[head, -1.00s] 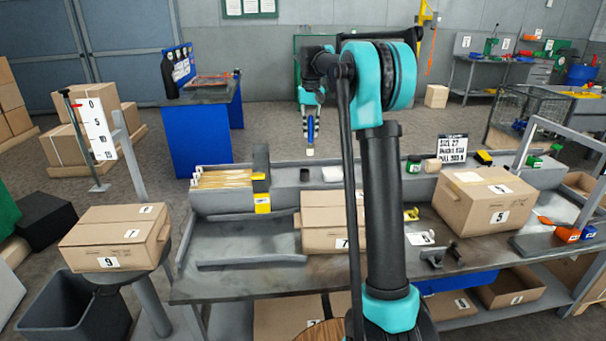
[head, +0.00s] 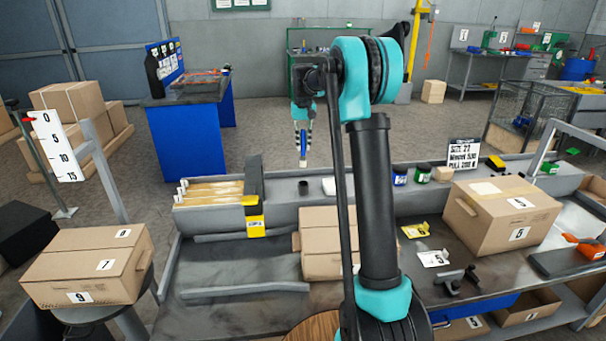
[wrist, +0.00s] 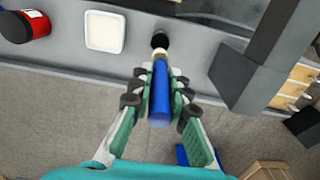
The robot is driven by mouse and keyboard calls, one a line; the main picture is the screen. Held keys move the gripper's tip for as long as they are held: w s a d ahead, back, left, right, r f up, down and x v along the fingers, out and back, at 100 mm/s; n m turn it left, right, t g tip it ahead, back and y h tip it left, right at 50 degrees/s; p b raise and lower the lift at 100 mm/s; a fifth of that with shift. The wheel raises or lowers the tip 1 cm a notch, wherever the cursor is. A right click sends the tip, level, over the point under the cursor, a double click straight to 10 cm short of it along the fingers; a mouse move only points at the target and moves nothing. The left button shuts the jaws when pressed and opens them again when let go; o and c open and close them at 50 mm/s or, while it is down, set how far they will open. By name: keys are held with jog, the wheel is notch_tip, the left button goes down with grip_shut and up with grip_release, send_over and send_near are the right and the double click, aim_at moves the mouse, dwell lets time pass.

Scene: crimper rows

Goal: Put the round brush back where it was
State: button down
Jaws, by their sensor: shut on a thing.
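The round brush (head: 302,141) hangs upright in my gripper (head: 301,121), above and behind the back ledge of the bench. It has a blue handle and a pale lower end. In the wrist view the brush (wrist: 159,95) lies between the two fingers of my gripper (wrist: 159,98), which are shut on it. Its pale end points toward a small black round holder (wrist: 160,40) on the grey ledge. That holder (head: 303,187) also shows in the head view, below the brush's tip with a visible gap. Whether the tip is exactly in line with it, I cannot tell.
A white square dish (wrist: 104,32) and a red-labelled jar (wrist: 27,26) stand beside the holder. A grey upright divider (head: 254,181) stands on its other side, by yellow envelopes (head: 213,190). Boxes (head: 502,212) stand on the bench. Floor behind the ledge is open.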

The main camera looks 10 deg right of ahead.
aim_at(303, 166)
notch_tip(303, 166, down, 12)
jog(key=shift+f, duration=0.1)
dwell(0.4)
jog(key=c, duration=1.5)
grip_release()
jog(key=shift+o, duration=0.2)
notch_tip(303, 166, up, 11)
jog(key=shift+r, duration=0.2)
jog(key=shift+s+r, duration=0.1)
jog(key=shift+r, duration=0.25)
jog(key=shift+s, duration=0.1)
